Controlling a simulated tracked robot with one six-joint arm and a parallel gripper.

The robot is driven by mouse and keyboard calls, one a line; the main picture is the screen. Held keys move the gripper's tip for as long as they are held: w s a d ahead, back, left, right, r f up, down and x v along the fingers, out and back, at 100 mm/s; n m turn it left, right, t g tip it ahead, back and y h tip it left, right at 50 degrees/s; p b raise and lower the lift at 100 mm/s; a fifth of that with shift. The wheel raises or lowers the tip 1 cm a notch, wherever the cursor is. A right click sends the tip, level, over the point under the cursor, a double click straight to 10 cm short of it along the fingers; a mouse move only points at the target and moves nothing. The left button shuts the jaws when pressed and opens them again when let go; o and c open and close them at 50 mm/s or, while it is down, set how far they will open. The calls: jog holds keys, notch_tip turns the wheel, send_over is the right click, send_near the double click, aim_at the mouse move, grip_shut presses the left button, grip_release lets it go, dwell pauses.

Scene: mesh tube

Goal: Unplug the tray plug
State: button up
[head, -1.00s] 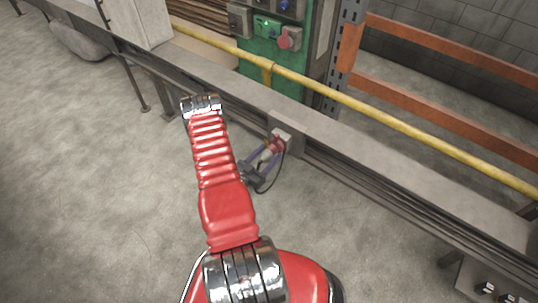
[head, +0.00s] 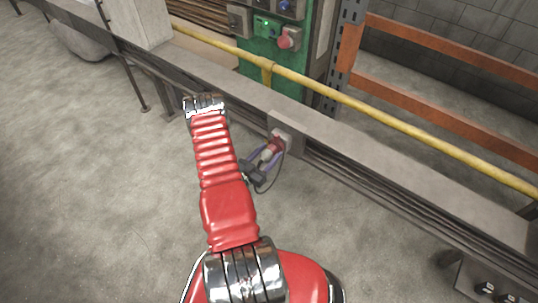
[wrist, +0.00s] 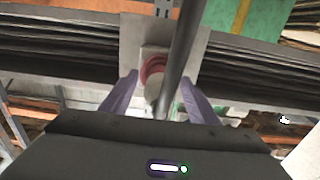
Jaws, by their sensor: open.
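The tray plug (head: 267,154) has a pale body and a red front end. It sits at a light socket box (head: 284,136) on the side of the grey cable tray (head: 345,150). In the wrist view the plug's pale body (wrist: 153,90) and red collar (wrist: 152,67) show near the middle. My gripper (head: 263,157) is open, its purple fingers apart on either side of the plug. In the wrist view the gripper (wrist: 160,78) also straddles the plug, with gaps at both sides. Whether a finger touches it cannot be told.
A dark cable (head: 279,172) loops beside my gripper, and a dark bar-like strand (wrist: 183,45) crosses in front of the plug in the wrist view. A yellow rail (head: 400,125) runs above the tray. A green cabinet (head: 270,60) stands behind.

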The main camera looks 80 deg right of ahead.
aim_at(261, 161)
grip_shut()
dwell(0.8)
jog(key=shift+w+a, duration=0.3)
jog(key=shift+a, duration=0.3)
jog(key=shift+w+a, duration=0.15)
jog(key=shift+a, duration=0.2)
jog(key=shift+w+a, duration=0.1)
jog(key=shift+a, duration=0.2)
jog(key=shift+w+a, duration=0.15)
jog(key=shift+a, duration=0.15)
jog(key=shift+w+a, duration=0.15)
jog(key=shift+a, duration=0.2)
jog(key=shift+w+a, duration=0.15)
jog(key=shift+a, duration=0.15)
